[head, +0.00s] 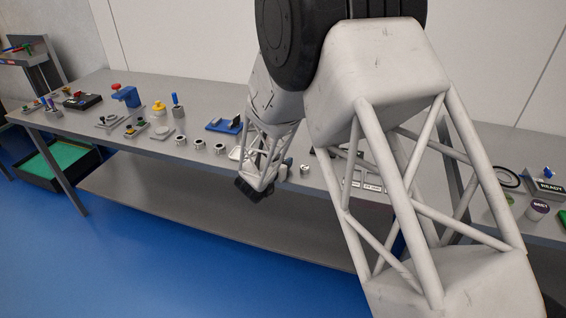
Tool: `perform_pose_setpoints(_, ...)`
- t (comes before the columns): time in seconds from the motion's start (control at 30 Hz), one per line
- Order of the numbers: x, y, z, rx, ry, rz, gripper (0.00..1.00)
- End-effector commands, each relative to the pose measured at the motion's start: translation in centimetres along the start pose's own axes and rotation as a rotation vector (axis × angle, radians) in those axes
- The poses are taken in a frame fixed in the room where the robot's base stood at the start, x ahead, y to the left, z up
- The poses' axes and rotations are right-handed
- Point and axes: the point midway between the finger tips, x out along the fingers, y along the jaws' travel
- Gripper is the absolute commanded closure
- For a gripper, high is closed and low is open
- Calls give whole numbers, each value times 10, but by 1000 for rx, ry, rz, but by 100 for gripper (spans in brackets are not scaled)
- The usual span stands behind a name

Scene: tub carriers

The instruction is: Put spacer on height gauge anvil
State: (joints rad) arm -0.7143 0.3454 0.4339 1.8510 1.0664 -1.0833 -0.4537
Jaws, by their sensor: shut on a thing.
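My gripper (254,189) is dark and points down at the table's front edge, low in the middle of the head view. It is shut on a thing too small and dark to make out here. Several small pale cylinders with dark centres, possibly spacers (199,144), stand in a row on the table to the left of my gripper. Another small cylinder (304,170) stands to its right. I cannot tell for sure which fixture is the height gauge, and its anvil cannot be made out. My arm hides part of the table.
The long grey table (150,88) carries a blue stand with a red top (126,96), a yellow knob (159,107), a blue-handled piece (177,105) and a blue fixture (225,126). A green-lined bin (58,163) is below.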

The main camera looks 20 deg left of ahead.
Motion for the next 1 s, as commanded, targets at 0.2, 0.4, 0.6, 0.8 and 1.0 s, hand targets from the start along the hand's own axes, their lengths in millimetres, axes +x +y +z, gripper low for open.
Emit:
perform_pose_setpoints(0.2,1,0,2,1,1,0,92)
perform_pose_setpoints(0.4,1,0,3,1,1,0,92)
perform_pose_setpoints(0.6,1,0,6,2,1,0,58)
perform_pose_setpoints(0.8,1,0,6,1,1,0,40)
perform_pose_setpoints(1.0,1,0,6,1,1,0,40)
